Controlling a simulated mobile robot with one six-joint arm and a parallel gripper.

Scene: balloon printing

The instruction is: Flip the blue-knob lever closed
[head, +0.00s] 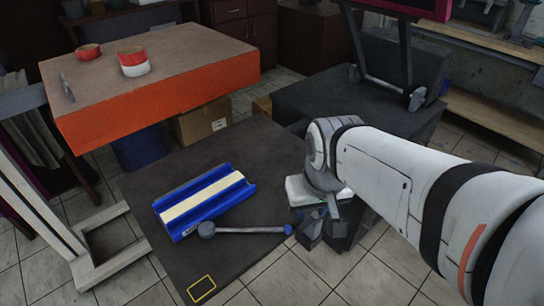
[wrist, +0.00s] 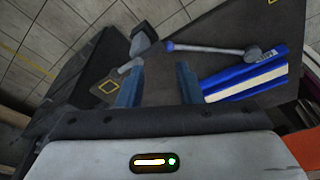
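The lever (head: 245,230) is a grey rod on a round dark hub (head: 207,230), with a blue knob (head: 288,230) at its right end. It extends along the front side of a blue tray (head: 240,195) with a cream strip. In the wrist view the blue knob (wrist: 170,46) is beyond the fingertips, with the hub (wrist: 253,53) to its right. My gripper (wrist: 158,80) is open, with nothing between its two blue-grey fingers. In the head view its pale body is above and right of the knob, and its fingers are mostly hidden. It appears apart from the knob.
A grey block-like part (head: 311,230) stands close right of the knob. It also shows in the wrist view (wrist: 143,40). An orange-sided table (head: 160,100) with red and white rolls stands behind left. A yellow outlined square (head: 201,290) marks the dark surface's front.

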